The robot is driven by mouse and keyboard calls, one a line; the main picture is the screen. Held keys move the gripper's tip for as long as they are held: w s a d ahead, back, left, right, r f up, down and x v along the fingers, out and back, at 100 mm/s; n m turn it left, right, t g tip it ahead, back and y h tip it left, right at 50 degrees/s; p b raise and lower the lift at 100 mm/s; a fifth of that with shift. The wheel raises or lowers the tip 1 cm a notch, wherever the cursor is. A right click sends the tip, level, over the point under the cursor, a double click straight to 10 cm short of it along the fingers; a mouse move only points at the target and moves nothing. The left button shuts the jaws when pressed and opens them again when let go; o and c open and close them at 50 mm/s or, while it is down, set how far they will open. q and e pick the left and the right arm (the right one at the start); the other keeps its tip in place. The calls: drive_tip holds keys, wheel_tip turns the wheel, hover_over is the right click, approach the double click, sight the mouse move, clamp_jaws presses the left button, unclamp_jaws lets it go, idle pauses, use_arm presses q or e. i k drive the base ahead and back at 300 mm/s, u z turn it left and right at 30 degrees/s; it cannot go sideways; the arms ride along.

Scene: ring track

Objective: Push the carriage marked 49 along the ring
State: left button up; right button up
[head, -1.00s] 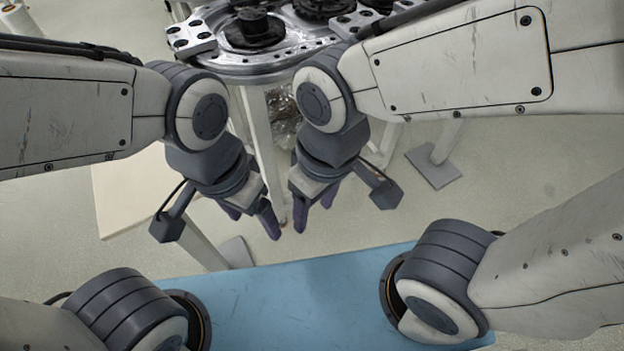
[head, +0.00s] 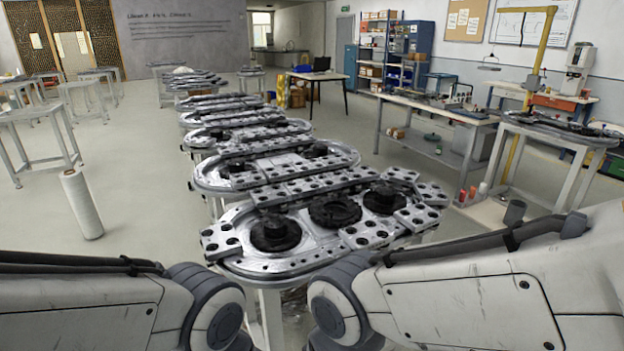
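The nearest ring track (head: 270,266) is an oval metal table in the middle of the head view, just beyond my two arms. Black round parts and perforated metal blocks sit on it: one black part (head: 275,232) at the left, one in the middle (head: 335,211) and one at the right (head: 384,200). A perforated block (head: 221,241) is at its left end. I cannot make out a number 49 on any of them. Both my grippers are below the picture's lower edge; only my arm links show at the bottom left and bottom right.
More oval tracks run away in a row, the closest being a second track (head: 215,179). A white roll (head: 81,204) stands on the floor at left. A workbench (head: 440,110) and another table (head: 560,135) stand at right. Open floor lies left of the row.

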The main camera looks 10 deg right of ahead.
sight(369, 235)
drive_tip(key=z, duration=1.1)
drive_tip(key=k, duration=0.65)
drive_tip(key=z, duration=0.75)
drive_tip(key=i, duration=1.65)
drive_tip(key=u, duration=1.3)
drive_tip(key=i, duration=0.65)
drive_tip(key=u, duration=0.6)
